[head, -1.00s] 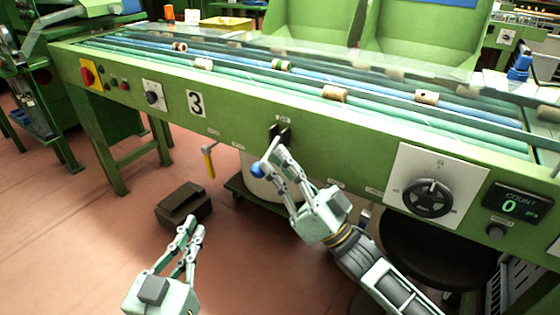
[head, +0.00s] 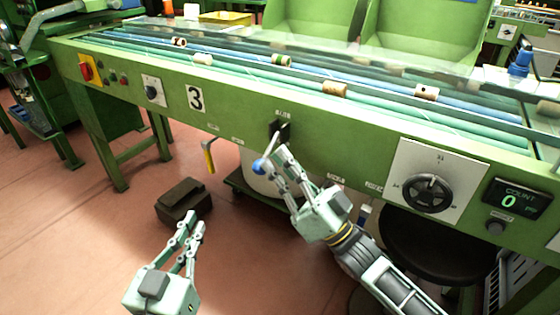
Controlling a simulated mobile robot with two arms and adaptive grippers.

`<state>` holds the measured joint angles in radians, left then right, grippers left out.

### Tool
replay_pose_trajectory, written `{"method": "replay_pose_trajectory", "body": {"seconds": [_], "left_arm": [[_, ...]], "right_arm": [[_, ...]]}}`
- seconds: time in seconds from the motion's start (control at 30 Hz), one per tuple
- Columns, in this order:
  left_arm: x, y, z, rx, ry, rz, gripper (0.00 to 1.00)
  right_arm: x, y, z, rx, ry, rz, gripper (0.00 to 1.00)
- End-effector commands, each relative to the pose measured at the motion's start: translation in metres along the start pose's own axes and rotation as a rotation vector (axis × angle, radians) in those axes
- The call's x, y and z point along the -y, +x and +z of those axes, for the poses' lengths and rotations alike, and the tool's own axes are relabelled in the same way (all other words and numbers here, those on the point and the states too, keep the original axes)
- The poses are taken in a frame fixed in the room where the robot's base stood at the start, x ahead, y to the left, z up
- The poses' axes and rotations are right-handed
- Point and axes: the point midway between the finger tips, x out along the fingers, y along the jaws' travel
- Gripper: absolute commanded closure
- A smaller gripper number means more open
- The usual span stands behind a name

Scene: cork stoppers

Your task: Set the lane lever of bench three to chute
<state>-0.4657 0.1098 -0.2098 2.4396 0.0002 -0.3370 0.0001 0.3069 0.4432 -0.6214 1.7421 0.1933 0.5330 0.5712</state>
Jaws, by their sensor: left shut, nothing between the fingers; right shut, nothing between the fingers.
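A lever with a blue ball knob (head: 258,167) hangs down and to the left from a black mount (head: 281,129) in the front panel. The small label above the mount is too small to read surely. My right gripper (head: 271,158) is shut, with its fingertips at the lever, close beside the knob and partly hiding the shaft. I cannot tell whether they touch. My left gripper (head: 193,219) is shut and empty, low in front of the bench.
A yellow-handled lever (head: 208,156) hangs left of the knob. A dial plate (head: 437,180) and count display (head: 515,198) are at the right of the panel. A dark box (head: 184,200) lies on the floor. Several corks sit on the rollers. A dark stool (head: 430,250) stands under the bench.

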Motion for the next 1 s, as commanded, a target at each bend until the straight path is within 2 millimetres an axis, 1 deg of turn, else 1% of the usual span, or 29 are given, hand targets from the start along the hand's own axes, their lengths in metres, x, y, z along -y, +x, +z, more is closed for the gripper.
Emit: {"method": "replay_pose_trajectory", "body": {"seconds": [0.17,0.4,0.5,0.6,0.7,1.0], "left_arm": [[0.000,0.000,0.000,-0.002,0.000,0.000,1.00],[0.000,0.000,-0.001,-0.003,0.000,0.001,1.00],[0.000,0.000,-0.001,-0.003,0.000,0.001,1.00],[0.000,0.000,-0.001,-0.003,0.000,0.001,1.00],[0.000,0.000,-0.001,-0.003,0.000,0.001,1.00],[0.000,0.000,-0.001,-0.003,0.000,0.001,1.00]], "right_arm": [[-0.001,-0.030,0.002,0.005,0.000,0.003,1.00],[-0.001,-0.082,0.001,0.005,0.001,0.003,1.00],[0.000,-0.098,0.001,0.004,0.000,0.002,1.00],[0.000,-0.109,0.001,0.002,0.000,0.001,1.00],[0.000,-0.114,0.000,0.001,-0.001,0.000,1.00],[0.000,-0.116,0.000,0.000,-0.001,0.000,1.00]]}}
